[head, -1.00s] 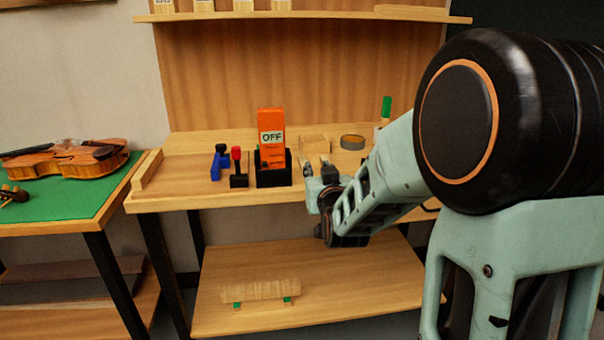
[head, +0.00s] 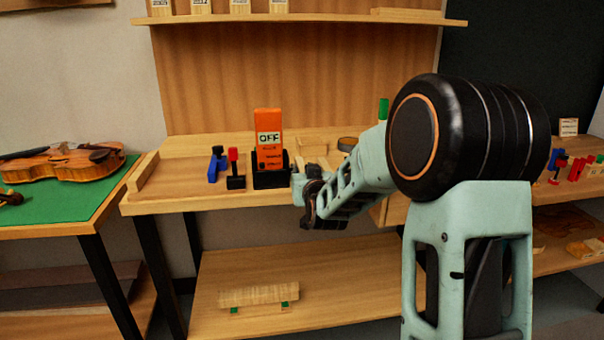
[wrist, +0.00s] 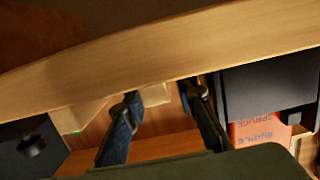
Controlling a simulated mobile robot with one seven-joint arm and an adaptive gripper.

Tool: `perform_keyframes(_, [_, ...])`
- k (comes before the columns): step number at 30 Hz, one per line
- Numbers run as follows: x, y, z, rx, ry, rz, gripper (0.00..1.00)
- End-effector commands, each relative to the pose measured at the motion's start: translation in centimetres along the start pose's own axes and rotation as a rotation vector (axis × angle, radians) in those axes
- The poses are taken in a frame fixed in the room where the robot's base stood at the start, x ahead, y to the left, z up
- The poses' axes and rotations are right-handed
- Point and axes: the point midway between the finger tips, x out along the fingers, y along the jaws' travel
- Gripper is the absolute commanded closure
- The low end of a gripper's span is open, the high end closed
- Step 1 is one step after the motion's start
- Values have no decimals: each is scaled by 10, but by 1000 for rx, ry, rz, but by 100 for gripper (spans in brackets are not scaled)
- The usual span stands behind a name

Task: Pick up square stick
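No piece is clearly marked as the square stick. Pale wooden blocks (head: 312,146) lie on the bench top (head: 200,202) behind my gripper (head: 308,182), right of the orange box. In the wrist view my gripper (wrist: 160,94) has its two dark fingers apart, with a short pale wooden piece (wrist: 155,95) showing between the tips. I cannot tell whether either finger touches it. The bench's front edge (wrist: 150,60) crosses the wrist view just past the fingertips. A long wooden bar (head: 258,295) lies on green-marked supports on the lower shelf.
The orange box (head: 268,138) stands in a black holder (head: 270,180), close beside my gripper. Blue (head: 216,165) and red-and-black (head: 235,170) clamps are left of it. A tape roll (head: 347,143) is behind my arm. A violin (head: 65,163) lies on the left table.

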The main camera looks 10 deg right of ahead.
Motion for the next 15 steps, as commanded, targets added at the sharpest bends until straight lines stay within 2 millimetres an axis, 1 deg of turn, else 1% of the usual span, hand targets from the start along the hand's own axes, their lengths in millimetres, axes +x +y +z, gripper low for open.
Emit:
perform_keyframes(1, [8,1,2,1,1,1,75])
perform_keyframes(3, [16,0,1,0,1,1,75])
perform_keyframes(6, [22,0,1,1,0,1,75])
perform_keyframes(14, [24,0,0,1,0,1,75])
perform_keyframes(15, [24,0,0,0,0,1,78])
